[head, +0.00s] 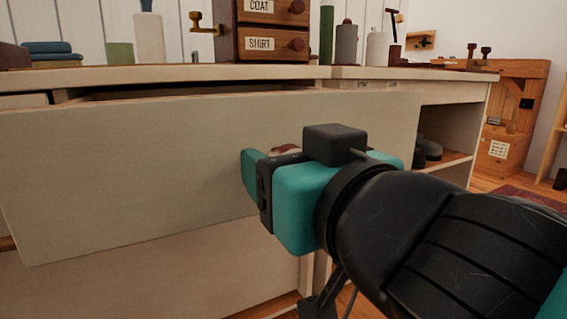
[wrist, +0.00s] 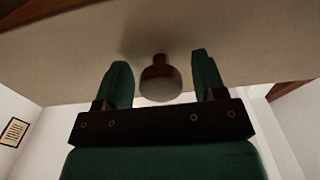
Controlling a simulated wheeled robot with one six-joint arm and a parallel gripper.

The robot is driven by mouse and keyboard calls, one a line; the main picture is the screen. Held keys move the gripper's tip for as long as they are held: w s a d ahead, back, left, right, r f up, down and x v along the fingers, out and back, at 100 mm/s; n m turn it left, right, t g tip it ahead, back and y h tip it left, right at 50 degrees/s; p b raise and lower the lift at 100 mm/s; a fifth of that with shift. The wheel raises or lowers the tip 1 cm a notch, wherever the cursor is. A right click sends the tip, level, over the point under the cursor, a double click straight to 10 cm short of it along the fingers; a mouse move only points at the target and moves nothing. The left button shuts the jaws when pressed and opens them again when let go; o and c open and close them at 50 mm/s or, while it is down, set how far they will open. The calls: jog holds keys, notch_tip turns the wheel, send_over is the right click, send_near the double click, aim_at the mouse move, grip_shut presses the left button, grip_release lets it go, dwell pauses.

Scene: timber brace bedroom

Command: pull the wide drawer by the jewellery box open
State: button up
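The wide drawer (head: 150,165) has a broad pale front that stands out from the cabinet, with a dark gap (head: 230,93) behind its top edge, so it is partly open. Its round reddish-brown knob (wrist: 160,82) shows in the wrist view and is mostly hidden by my gripper in the head view. My gripper (wrist: 160,68) is open, with one teal finger on each side of the knob and a gap on both sides. In the head view my gripper (head: 258,172) is close in front of the drawer's right half.
A wooden box (head: 270,28) with small drawers labelled COAT and SHIRT stands on the pale top (head: 170,73), among candles and jars. An open shelf (head: 445,165) is at the right. A wooden bench (head: 515,100) stands farther back, with some floor before it.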

jog(key=shift+s, duration=0.1)
jog(key=b+v, duration=0.7)
jog(key=shift+d, duration=0.15)
dwell(0.4)
